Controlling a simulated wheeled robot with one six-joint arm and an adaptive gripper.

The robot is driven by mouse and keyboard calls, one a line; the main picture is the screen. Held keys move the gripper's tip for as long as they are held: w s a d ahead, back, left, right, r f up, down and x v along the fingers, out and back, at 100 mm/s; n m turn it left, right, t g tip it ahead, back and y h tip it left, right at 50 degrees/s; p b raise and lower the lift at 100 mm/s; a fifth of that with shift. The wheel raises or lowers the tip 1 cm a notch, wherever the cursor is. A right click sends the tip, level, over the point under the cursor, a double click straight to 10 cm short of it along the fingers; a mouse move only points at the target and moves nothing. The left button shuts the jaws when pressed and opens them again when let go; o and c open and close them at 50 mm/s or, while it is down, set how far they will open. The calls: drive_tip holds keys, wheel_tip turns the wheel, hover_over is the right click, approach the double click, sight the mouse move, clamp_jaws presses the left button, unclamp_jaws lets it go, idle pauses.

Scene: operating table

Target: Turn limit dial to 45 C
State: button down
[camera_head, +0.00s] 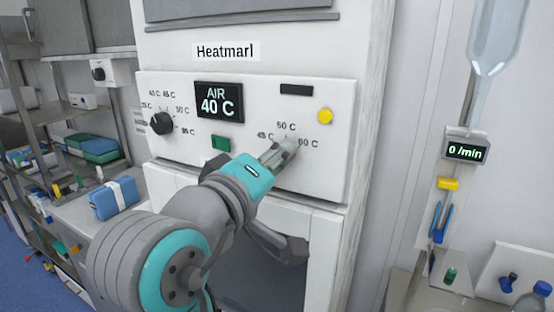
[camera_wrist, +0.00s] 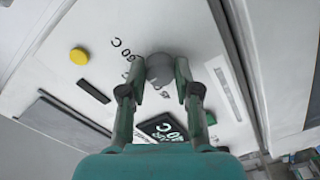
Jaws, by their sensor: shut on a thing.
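The limit dial is a grey round knob (camera_wrist: 159,67) between my fingertips in the wrist view. In the head view it sits at the right of the white Heatmarl panel (camera_head: 235,170), largely hidden by my gripper (camera_head: 281,150). Labels 45 C, 50 C and 60 C are printed around it. My gripper (camera_wrist: 160,82) is shut on this grey dial, one finger on each side. Which mark the dial points to is hidden. The display (camera_head: 218,101) reads AIR 40 C.
A black dial (camera_head: 162,123) with its own temperature marks is at the panel's left. A green button (camera_head: 221,144) and a yellow button (camera_head: 325,116) are on the same panel. A dark opening (camera_head: 270,275) lies below. A shelf with boxes stands at the left.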

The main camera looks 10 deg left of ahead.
drive_tip(key=n, duration=1.2)
drive_tip(key=shift+n, duration=0.3)
idle(0.4)
drive_tip(key=c, duration=0.8)
unclamp_jaws()
drive_tip(key=v, duration=1.2)
drive_tip(key=shift+r, duration=0.1)
